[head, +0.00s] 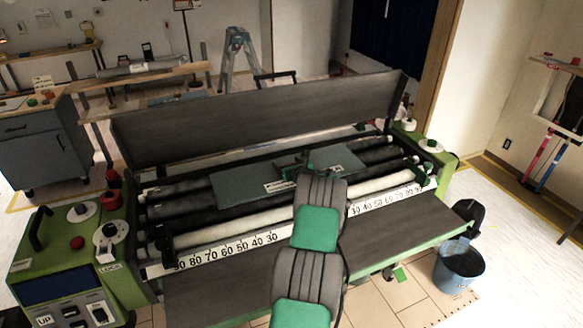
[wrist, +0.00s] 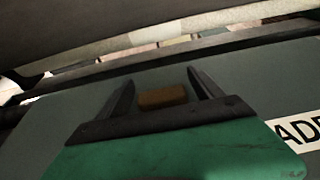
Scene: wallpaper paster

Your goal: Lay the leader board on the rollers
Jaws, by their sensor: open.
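The leader board (head: 240,186) is a flat grey-green panel lying across the dark rollers (head: 182,208) of the paster, with a white label near its front edge. It fills much of the wrist view (wrist: 265,88), where part of the label's lettering shows. My gripper (head: 292,161) is low over the middle of the board. In the wrist view my gripper (wrist: 160,78) has its fingers spread apart, with a small brown grip (wrist: 162,97) between them. My arm hides part of the board and rollers.
A pale roller (head: 385,184) and a white number scale (head: 228,248) run along the front. A tilted dark panel (head: 260,112) stands behind the rollers. Green end housings (head: 70,262) flank the machine. A blue bucket (head: 459,268) stands on the floor at right.

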